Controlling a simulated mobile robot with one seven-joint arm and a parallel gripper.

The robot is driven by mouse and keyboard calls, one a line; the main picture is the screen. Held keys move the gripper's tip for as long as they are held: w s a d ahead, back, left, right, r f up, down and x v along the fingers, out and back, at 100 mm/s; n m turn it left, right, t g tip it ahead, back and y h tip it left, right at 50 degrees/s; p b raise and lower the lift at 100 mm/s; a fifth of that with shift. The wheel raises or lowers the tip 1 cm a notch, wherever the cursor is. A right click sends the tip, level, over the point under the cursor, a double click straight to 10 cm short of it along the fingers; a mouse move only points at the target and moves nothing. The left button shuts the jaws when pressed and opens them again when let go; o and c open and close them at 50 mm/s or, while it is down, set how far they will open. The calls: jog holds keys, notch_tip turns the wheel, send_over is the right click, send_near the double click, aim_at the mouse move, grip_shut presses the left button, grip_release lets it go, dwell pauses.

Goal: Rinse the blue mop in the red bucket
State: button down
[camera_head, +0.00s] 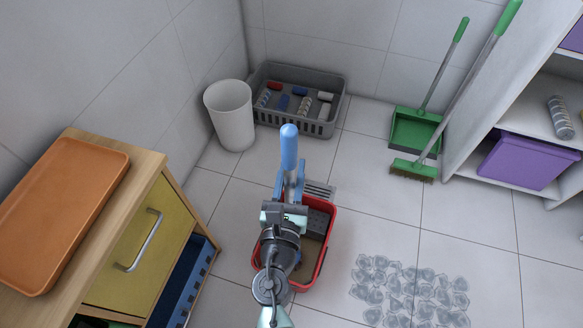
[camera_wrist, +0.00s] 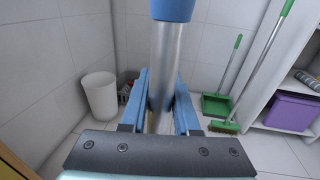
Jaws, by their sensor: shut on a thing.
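The mop (camera_head: 289,148) has a blue-capped handle that stands roughly upright; its metal shaft (camera_wrist: 163,65) shows in the wrist view. My gripper (camera_head: 289,184) is shut on the mop's shaft, with one blue finger on each side, also seen in the wrist view (camera_wrist: 160,103). The red bucket (camera_head: 327,247) stands on the floor below and behind my gripper, with a dark grey perforated insert at its far end and brownish contents. The mop head is hidden behind my arm and gripper, so I cannot tell whether it is inside the bucket.
A wooden cabinet (camera_head: 135,205) with an orange tray (camera_head: 65,205) stands at left. A white bin (camera_head: 230,115) and a grey crate (camera_head: 270,122) are at the back. A green dustpan (camera_head: 412,130), broom (camera_head: 413,171) and white shelf stand right. Grey stains (camera_head: 405,290) mark the otherwise open floor at front right.

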jog(key=shift+d+r, duration=0.1)
jog(key=shift+r, duration=0.1)
jog(key=shift+s+d+r+p, duration=0.25)
jog(key=shift+d+r+p, duration=0.25)
jog(key=shift+d, duration=0.25)
jog(key=shift+a+f, duration=0.1)
jog(key=shift+a, duration=0.05)
jog(key=shift+w+a+f+b, duration=0.3)
jog(key=shift+a+f+b, duration=0.2)
jog(key=shift+a, duration=0.25)
jog(key=shift+a+r, duration=0.1)
